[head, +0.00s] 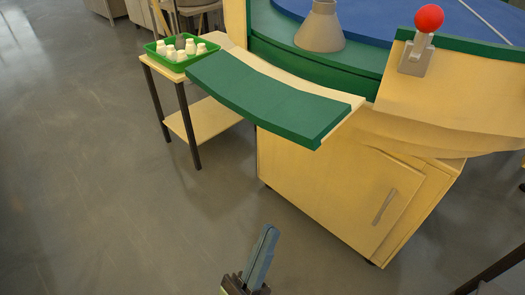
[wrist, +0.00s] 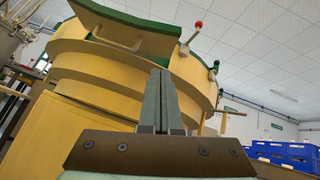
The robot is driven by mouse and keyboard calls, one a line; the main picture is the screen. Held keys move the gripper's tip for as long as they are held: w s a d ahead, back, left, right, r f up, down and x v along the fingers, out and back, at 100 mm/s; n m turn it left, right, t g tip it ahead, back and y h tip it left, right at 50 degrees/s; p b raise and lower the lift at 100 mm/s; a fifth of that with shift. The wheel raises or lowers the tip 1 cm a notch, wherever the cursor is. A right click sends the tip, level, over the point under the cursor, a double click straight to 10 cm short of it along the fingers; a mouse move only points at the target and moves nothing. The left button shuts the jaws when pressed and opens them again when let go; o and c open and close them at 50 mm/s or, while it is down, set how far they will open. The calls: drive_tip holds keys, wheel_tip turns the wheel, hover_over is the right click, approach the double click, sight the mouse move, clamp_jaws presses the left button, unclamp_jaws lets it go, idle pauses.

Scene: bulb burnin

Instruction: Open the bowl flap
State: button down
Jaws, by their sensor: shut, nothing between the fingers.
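The bowl flap (head: 262,95) is a curved panel with a green face and a cream edge, at the front rim of the round yellow bowl. It leans outward from the rim, with a gap behind it showing the green inside of the bowl. In the wrist view the flap's yellow outer face (wrist: 150,38) faces down toward me and carries a bar handle (wrist: 117,40). My gripper (head: 268,233) is shut and empty, in front of and below the flap, apart from it. Its closed fingers also show in the wrist view (wrist: 163,78), below the flap.
A lever with a red ball (head: 428,18) stands on the rim to the right. A grey cone (head: 320,28) stands inside the bowl. A cabinet door with a handle (head: 384,207) is below. A green tray (head: 160,57) of white bottles sits on a side table. The left floor is clear.

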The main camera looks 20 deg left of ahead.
drive_tip(key=m+h, duration=0.1)
drive_tip(key=m, duration=0.1)
drive_tip(key=b, duration=0.2)
approach(297, 135)
drive_tip(key=w+r, duration=0.3)
drive_tip(key=w, duration=0.2)
drive_tip(key=shift+d, duration=0.45)
drive_tip(key=shift+r, duration=0.1)
drive_tip(key=shift+s+r, duration=0.1)
drive_tip(key=shift+r, duration=1.3)
drive_tip(key=shift+f, duration=0.1)
